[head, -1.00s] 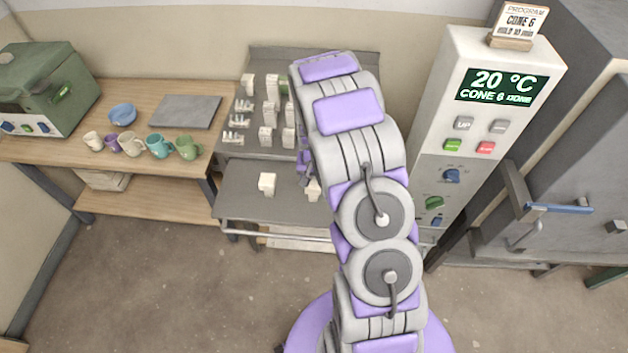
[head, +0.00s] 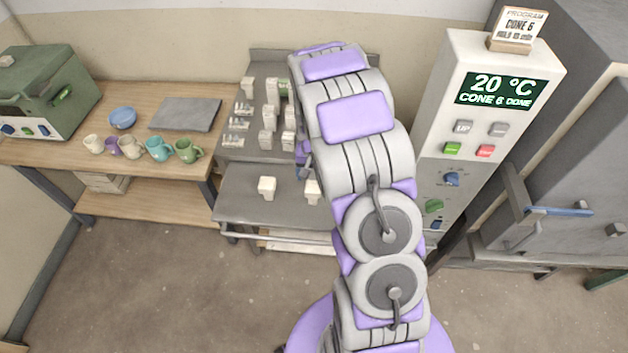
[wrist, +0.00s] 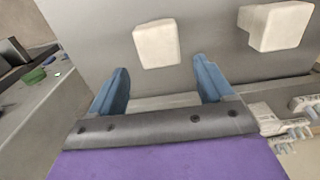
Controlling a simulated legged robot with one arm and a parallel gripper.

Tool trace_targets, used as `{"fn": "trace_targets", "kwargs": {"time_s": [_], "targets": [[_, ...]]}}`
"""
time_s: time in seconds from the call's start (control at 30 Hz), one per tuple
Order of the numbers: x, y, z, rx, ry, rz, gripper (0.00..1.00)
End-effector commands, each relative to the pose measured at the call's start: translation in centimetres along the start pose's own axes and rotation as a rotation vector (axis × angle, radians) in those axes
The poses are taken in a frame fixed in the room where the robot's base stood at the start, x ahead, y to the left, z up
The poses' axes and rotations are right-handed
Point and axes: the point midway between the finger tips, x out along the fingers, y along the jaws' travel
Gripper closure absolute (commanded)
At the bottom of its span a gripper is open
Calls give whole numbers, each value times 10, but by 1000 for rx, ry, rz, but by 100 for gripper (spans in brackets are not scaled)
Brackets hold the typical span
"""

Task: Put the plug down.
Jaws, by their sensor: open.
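Two white block-like plugs stand on the grey cart's front shelf (head: 245,207). The right plug (head: 312,191) is close to my arm; the left plug (head: 267,186) stands apart from it. In the wrist view, one plug (wrist: 157,43) is beyond the fingertips, roughly in line with the gap between them, and the other plug (wrist: 273,25) is at upper right. My gripper (wrist: 165,83) is open, with its two blue fingers spread and nothing between them. In the head view my arm hides most of the gripper.
The cart's raised back part holds several white pieces (head: 268,115) and racks. A control panel (head: 480,130) stands right of the cart. A wooden table (head: 150,100) at left carries several mugs (head: 158,147), a blue bowl (head: 122,117) and a grey slab (head: 186,113).

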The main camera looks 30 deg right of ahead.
Motion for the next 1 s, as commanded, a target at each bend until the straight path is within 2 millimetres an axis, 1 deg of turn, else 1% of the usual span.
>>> {"fn": "trace_targets", "kwargs": {"time_s": [0.03, 0.2, 0.3, 0.37, 0.47, 0.53, 0.57, 0.77, 0.8, 0.97, 1.0], "targets": [[-13, 0, -1, 0, 4, -1, 20], [-47, 0, -1, 2, 3, -1, 20], [-61, 0, 0, 2, 0, -1, 20], [-67, 0, 0, 1, 0, 0, 20], [-79, -2, 7, -11, -3, 1, 20], [-92, -3, 18, -30, -5, 4, 20], [-99, -4, 25, -41, -7, 5, 20], [-150, -6, 88, -138, -31, 13, 20], [-157, -5, 103, -158, -42, 16, 20], [-189, -1, 158, -245, -64, 19, 20], [-195, 1, 174, -266, -73, 20, 20]]}}
